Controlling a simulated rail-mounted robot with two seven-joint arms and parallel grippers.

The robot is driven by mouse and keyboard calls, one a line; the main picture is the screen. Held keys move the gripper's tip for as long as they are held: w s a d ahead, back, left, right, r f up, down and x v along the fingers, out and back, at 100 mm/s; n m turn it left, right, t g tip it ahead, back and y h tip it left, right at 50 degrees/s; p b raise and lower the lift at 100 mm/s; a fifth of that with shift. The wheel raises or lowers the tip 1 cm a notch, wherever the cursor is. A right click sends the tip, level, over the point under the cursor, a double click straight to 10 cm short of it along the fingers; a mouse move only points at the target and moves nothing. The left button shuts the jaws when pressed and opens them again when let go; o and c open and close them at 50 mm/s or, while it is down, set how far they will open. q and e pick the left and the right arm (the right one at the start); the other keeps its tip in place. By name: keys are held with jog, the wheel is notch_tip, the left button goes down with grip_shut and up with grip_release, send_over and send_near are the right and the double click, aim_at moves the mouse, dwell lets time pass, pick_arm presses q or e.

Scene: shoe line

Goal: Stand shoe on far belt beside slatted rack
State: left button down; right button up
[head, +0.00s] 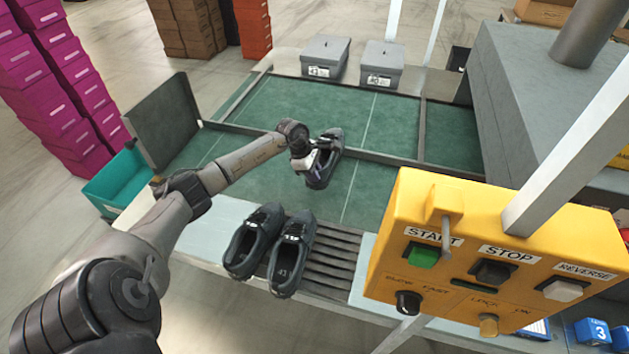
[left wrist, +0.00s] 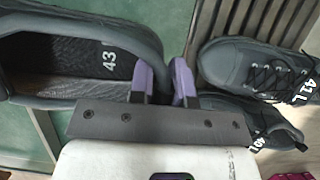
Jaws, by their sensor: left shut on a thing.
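A dark grey shoe (head: 325,172) is in my left gripper (head: 308,158), over the green belts near the dividing rail. In the left wrist view, the shoe (left wrist: 80,65) shows its open top and an insole marked 43. The purple fingers of the left gripper (left wrist: 166,84) are shut on the rim of its opening. I cannot tell whether its sole touches the belt. The far belt (head: 320,105) lies beyond the rail. The slatted rack (head: 328,262) is at the near edge and also shows in the left wrist view (left wrist: 250,22). My right gripper is out of view.
Two dark shoes (head: 254,240) (head: 291,255) stand side by side at the rack's left. A rail (head: 385,159) divides the belts. Two grey lidded boxes (head: 325,57) (head: 382,65) stand behind the far belt. A yellow control box (head: 480,250) blocks the near right.

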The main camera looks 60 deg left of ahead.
aim_at(317, 186)
pick_arm(q)
jog(key=shift+f, duration=1.8)
jog(key=shift+f+b, duration=0.4)
jog(key=shift+b, duration=0.1)
jog(key=c, duration=1.1)
grip_release()
jog(key=shift+r+p, duration=0.6)
jog(key=v, duration=1.1)
jog(key=shift+s+a+r, duration=0.1)
jog(key=shift+a+r, duration=0.05)
jog(key=shift+r, duration=0.05)
